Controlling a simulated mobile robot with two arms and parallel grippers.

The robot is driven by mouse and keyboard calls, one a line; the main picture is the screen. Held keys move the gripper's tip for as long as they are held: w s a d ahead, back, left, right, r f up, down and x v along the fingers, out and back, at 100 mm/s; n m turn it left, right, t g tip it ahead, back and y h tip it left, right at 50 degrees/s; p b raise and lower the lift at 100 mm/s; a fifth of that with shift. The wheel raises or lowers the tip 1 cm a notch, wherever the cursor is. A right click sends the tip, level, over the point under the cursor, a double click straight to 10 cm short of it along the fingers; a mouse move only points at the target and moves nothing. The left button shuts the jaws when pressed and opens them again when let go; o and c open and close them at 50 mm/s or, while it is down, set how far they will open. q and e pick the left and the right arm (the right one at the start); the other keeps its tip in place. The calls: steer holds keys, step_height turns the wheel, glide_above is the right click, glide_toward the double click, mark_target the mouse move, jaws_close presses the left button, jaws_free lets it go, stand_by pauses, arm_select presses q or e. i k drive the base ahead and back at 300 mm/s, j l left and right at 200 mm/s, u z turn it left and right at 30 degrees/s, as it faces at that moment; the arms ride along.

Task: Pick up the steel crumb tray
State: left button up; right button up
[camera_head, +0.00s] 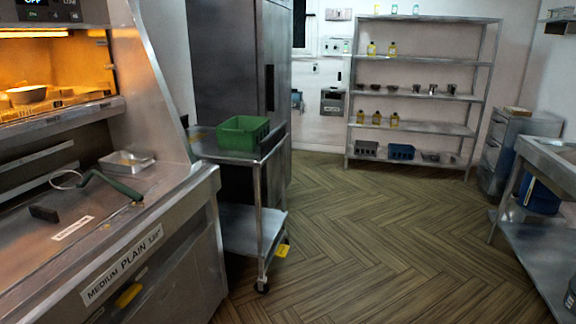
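A small shallow steel tray (127,163), which looks like the crumb tray, sits on the steel counter of the frying range at the left. Some small yellowish bits seem to be in it, too small to make out. A tool with a wire hoop and a green handle (112,186) lies just in front of the tray, close to its near side; I cannot tell if they touch. Neither of my grippers shows in this view.
A dark block (44,213) lies on the counter (75,245). A steel trolley (250,158) with a green crate (243,134) stands right of the range. A shelf rack (425,92) stands at the back, a steel table (545,235) at the right. The middle floor is clear.

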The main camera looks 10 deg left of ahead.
mark_target(121, 161)
steer(key=i+u, duration=0.65)
steer(key=u, duration=0.15)
steer(key=i+l+u, duration=0.25)
steer(key=u, duration=0.15)
steer(key=i+l+u, duration=0.25)
steer(key=u, duration=0.15)
